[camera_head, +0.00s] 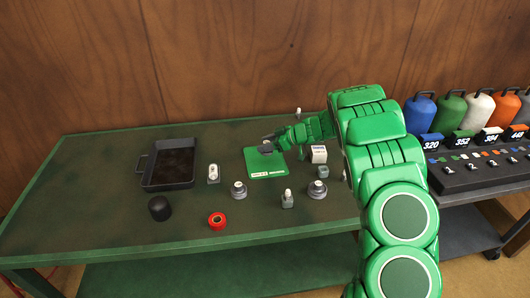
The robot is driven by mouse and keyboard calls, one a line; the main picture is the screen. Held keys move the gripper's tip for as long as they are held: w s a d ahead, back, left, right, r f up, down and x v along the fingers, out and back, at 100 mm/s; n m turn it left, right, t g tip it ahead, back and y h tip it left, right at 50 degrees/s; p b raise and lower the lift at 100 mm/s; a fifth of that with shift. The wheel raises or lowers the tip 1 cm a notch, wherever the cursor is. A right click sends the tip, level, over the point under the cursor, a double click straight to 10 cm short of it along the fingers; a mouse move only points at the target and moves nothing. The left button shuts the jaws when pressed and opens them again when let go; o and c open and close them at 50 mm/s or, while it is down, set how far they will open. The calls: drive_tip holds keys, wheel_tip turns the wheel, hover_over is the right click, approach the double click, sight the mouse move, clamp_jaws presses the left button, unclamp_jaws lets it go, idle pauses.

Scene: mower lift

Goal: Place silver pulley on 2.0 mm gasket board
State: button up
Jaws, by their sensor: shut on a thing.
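My gripper (268,141) is at the end of my green arm, over the far part of a green board (265,172). It is shut on a small grey piece (266,149), which looks like the silver pulley; the fingers partly hide it. The piece is over or on the board's far half, and I cannot tell whether it touches. The board lies flat on the table and has a white label along its near edge, too small to read. This looks like the gasket board.
On the green table (110,225) are a black tray (168,186), a black cylinder (159,208), a red ring-shaped part (217,220), grey round parts (238,190) (317,190) and a white box (319,154). A rack with coloured bottles (451,108) stands at right. The table's front left is clear.

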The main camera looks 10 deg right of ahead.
drive_tip(key=shift+w+a+f, duration=0.1)
drive_tip(key=shift+w+f, duration=1.2)
drive_tip(key=shift+f, duration=1.65)
drive_tip(key=o, duration=1.2)
drive_tip(key=shift+f, duration=0.1)
drive_tip(key=shift+c, duration=0.2)
drive_tip(key=v, duration=1.2)
